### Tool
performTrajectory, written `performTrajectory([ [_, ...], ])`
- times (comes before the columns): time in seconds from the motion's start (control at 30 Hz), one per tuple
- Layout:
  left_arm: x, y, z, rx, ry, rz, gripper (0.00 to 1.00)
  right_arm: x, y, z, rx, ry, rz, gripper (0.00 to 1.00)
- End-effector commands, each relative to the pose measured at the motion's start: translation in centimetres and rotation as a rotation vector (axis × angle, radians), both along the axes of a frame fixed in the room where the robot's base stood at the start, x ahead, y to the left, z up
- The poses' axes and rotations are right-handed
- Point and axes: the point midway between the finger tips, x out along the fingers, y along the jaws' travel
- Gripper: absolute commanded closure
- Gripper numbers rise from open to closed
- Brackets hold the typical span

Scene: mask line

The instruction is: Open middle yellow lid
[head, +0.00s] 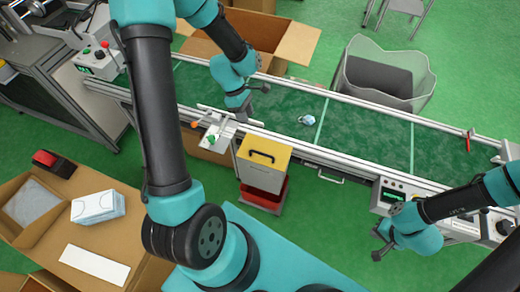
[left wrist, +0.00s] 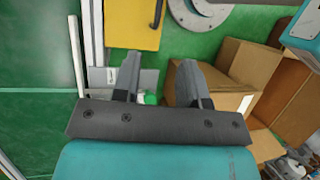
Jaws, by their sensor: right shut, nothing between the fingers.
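The yellow lid (head: 263,153) with a black handle lies shut on a grey-white box beside the front edge of the conveyor. It also shows at the top of the left wrist view (left wrist: 128,25), with its handle near the lid's right edge. My left gripper (head: 243,112) is over the conveyor, up and left of the lid in the head view, and does not touch it. Its two fingers are apart in the left wrist view (left wrist: 157,78) with nothing held. My right gripper (head: 379,246) is shut and empty at the right, in front of the conveyor, far from the lid.
A green conveyor (head: 360,135) with metal rails runs behind the box, with a small pale blue item (head: 306,120) on it. A red bin (head: 267,195) is under the yellow-lidded box. Cardboard boxes (head: 275,35) stand behind, and a grey bin (head: 380,78) at the back right.

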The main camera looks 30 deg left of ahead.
Motion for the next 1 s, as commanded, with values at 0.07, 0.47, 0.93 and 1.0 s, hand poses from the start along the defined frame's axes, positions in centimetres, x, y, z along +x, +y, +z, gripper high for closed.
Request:
performTrajectory([
  [0.07, 0.0, 0.0, 0.0, 0.0, 0.0, -0.001, 0.61, 0.0, 0.0, 0.0, 0.0, 0.0, 0.0, 1.0],
  [0.47, -0.4, -1.4, -3.1, 0.0, 0.002, -0.004, 0.61, 0.0, 0.0, 0.0, 0.0, 0.0, 0.0, 1.0],
  [0.93, -1.1, -4.5, -9.8, -0.001, 0.002, -0.004, 0.61, 0.0, 0.0, 0.0, 0.0, 0.0, 0.0, 1.0],
  [1.0, -1.2, -5.0, -10.8, -0.001, 0.002, -0.004, 0.61, 0.0, 0.0, 0.0, 0.0, 0.0, 0.0, 1.0],
])
